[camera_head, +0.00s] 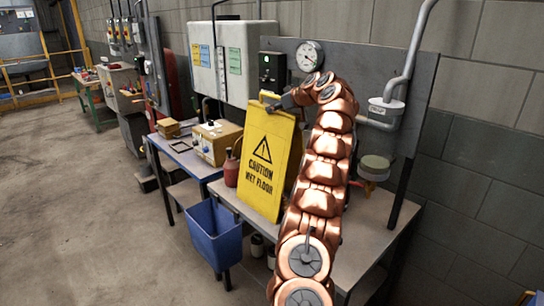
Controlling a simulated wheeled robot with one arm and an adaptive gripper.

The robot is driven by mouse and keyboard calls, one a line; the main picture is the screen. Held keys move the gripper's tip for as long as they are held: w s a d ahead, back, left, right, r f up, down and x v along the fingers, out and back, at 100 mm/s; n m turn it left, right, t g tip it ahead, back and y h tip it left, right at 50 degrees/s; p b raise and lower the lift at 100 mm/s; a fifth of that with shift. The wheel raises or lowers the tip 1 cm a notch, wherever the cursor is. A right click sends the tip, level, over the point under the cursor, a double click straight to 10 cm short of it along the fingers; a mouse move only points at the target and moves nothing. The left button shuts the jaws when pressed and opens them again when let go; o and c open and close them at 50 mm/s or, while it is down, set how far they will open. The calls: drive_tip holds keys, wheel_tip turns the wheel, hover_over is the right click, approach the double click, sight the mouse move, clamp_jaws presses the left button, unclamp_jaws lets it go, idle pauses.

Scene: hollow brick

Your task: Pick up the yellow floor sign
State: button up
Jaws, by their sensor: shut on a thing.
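The yellow floor sign (264,165) stands upright, or nearly so, in the middle of the head view, with a black warning triangle and "CAUTION WET FLOOR" on its face. Its lower edge overlaps the table surface in the picture; I cannot tell whether it touches it. My gripper (272,101) is at the sign's top edge and shut on it. My copper-coloured arm reaches up from the bottom and hides part of the sign's right side. The fingertips are small and partly hidden.
The sign is over a grey worktable (368,228). A blue bin (216,236) stands in front, left of it. A red container (231,172) and yellow box (216,142) are left of the sign. A wall panel with a gauge (309,55) is close behind. Open floor (80,210) lies left.

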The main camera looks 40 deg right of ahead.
clamp_jaws()
drive_tip(key=shift+r, duration=0.1)
idle(0.3)
